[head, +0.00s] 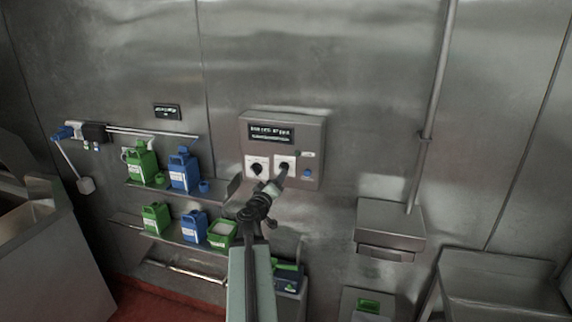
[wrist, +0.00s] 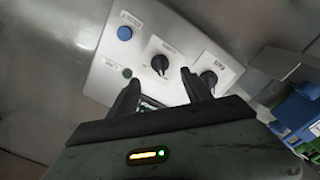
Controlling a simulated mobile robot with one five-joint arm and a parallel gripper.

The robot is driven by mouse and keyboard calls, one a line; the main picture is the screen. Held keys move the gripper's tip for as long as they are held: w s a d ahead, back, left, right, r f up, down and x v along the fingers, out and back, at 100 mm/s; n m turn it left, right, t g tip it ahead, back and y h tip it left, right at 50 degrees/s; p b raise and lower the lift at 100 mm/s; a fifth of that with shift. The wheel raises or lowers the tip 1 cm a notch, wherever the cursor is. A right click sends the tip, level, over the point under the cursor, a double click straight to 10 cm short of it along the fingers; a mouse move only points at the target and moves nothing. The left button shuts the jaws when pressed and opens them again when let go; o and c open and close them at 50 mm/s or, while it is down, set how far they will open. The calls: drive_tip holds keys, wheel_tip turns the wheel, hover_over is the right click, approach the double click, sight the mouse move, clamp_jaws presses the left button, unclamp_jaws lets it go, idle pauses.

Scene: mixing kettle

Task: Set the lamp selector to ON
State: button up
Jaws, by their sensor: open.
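A grey control box (head: 283,150) on the steel wall carries two black rotary knobs on white plates. The right knob (head: 284,166) is the middle one in the wrist view (wrist: 160,65). The left knob (head: 257,169) is at the right in the wrist view (wrist: 208,78). In the head view my gripper (head: 279,180) partly covers the right knob.
A blue button (head: 307,173) sits right of the knobs, and a dark display (head: 271,133) above them. Shelves at left hold green jugs (head: 142,162) and blue jugs (head: 185,171). A steel box with a pipe (head: 390,222) is at right. The wall between is clear.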

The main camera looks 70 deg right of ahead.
drive_tip(key=d, duration=0.6)
drive_tip(key=shift+w+d, duration=0.15)
clamp_jaws()
